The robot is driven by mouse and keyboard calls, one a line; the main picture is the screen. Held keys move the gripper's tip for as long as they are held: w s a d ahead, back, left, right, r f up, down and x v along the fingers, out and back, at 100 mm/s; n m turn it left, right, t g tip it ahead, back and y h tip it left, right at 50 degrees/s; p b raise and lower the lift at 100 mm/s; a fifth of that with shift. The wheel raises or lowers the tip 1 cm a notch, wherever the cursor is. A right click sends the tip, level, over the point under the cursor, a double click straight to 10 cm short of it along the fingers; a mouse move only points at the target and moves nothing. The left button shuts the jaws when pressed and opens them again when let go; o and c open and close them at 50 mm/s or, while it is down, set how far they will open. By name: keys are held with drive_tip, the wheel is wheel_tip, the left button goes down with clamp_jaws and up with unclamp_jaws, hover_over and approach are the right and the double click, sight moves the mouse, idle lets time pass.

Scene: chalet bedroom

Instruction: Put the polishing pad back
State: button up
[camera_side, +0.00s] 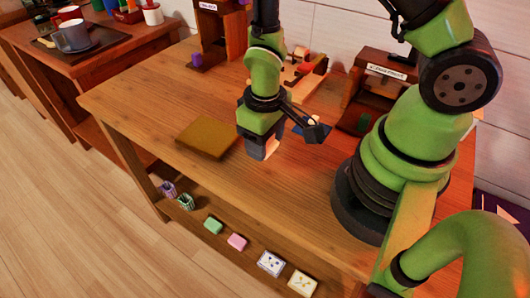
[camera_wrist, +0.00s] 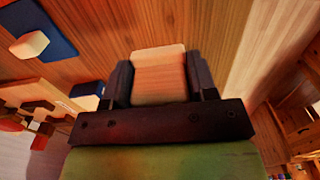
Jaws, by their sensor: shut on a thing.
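My gripper (camera_side: 264,155) is over the middle of the wooden table, pointing down. It is shut on a pale, cream-pink block with rounded corners, which I take for the polishing pad (camera_wrist: 159,75). In the wrist view the pad sits between the two dark fingers (camera_wrist: 158,82). In the side view only a pale edge of it (camera_side: 272,147) shows by the fingers. I cannot tell how far it is above the tabletop. Two wooden holders with label plates stand at the back, one at the left (camera_side: 222,30) and one at the right (camera_side: 372,90).
A flat olive-brown square (camera_side: 207,138) lies left of my gripper. A blue mat (camera_side: 325,131) with a pale block on it lies to the right. Coloured blocks on a wooden piece (camera_side: 305,72) stand behind. Small boxes (camera_side: 237,242) line a lower shelf. The table's front left is clear.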

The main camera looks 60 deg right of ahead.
sight(265, 164)
drive_tip(key=shift+f, duration=2)
drive_tip(key=shift+f, duration=0.1)
drive_tip(key=o, duration=0.9)
wheel_tip(265, 164, up, 13)
drive_tip(key=shift+r, duration=0.1)
drive_tip(key=s+r+m+t+y, duration=0.1)
drive_tip(key=s+r+m+t, duration=0.1)
drive_tip(key=r, duration=0.7)
drive_tip(key=s+r+m+t+y, duration=0.1)
drive_tip(key=s+r+m+t, duration=0.1)
drive_tip(key=s+r+t, duration=0.3)
wheel_tip(265, 164, up, 4)
drive_tip(key=shift+s+d+f, duration=0.1)
drive_tip(key=shift+s+d, duration=0.35)
drive_tip(key=shift+s, duration=0.25)
